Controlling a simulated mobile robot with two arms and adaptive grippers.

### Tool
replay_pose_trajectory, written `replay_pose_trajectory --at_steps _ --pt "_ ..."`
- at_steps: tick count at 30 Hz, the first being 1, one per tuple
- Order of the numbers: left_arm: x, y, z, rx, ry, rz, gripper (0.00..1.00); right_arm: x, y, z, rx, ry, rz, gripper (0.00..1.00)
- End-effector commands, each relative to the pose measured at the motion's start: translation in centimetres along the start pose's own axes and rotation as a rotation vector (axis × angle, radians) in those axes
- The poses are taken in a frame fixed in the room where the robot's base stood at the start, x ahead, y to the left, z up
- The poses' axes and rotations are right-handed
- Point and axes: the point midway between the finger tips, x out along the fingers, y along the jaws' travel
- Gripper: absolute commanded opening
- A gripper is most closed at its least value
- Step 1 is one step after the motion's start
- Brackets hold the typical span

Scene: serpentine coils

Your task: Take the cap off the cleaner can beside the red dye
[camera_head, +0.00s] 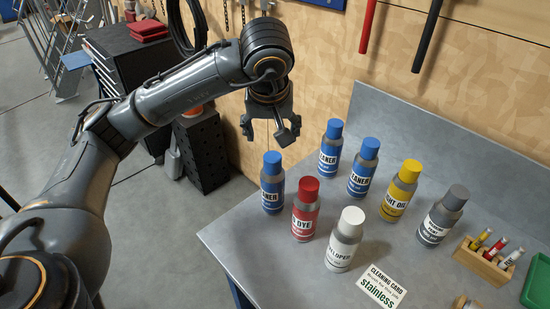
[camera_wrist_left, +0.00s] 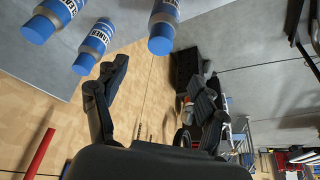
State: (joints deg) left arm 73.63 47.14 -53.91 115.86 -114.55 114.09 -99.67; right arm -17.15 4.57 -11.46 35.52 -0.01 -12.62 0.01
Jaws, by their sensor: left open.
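The cleaner can beside the red dye (camera_head: 272,198) stands upright near the left edge of the grey bench, with its blue cap (camera_head: 271,163) on. The red dye can (camera_head: 305,222), red-capped, stands just right of it and nearer me. My left gripper (camera_head: 268,128) is open and empty, above and behind the can, pointing down and apart from it. In the left wrist view the open fingers (camera_wrist_left: 160,100) show with nothing between them. Three blue caps show at the top; the rightmost (camera_wrist_left: 160,40) appears to be the can beside the dye. My right gripper is not in view.
Two more blue-capped cleaner cans (camera_head: 330,160) (camera_head: 362,180) stand behind. A yellow-capped can (camera_head: 399,202), a grey-capped can (camera_head: 440,228) and a white-capped can (camera_head: 345,255) stand to the right. A cleaning card (camera_head: 381,288) lies in front. A black cabinet (camera_head: 200,150) stands left of the bench.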

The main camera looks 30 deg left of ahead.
Motion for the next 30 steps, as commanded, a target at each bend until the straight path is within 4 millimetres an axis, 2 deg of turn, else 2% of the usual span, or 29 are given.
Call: replay_pose_trajectory --at_steps 12,17,20,25,30 --pt "7.0 -0.3 -0.1 0.000 -0.001 -0.011 0.71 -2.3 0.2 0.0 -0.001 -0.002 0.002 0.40" --pt "8.2 -0.2 -0.1 0.001 0.002 -0.009 0.71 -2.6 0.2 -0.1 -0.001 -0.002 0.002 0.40" --pt "8.8 -0.2 -0.2 0.001 0.000 -0.009 0.71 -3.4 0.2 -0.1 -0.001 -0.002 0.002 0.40" --pt "11.0 -0.2 -0.4 0.001 -0.003 -0.010 0.71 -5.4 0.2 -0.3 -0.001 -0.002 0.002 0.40" --pt "13.1 -0.2 -0.3 0.000 0.000 -0.009 0.71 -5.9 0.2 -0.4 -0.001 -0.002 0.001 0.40"
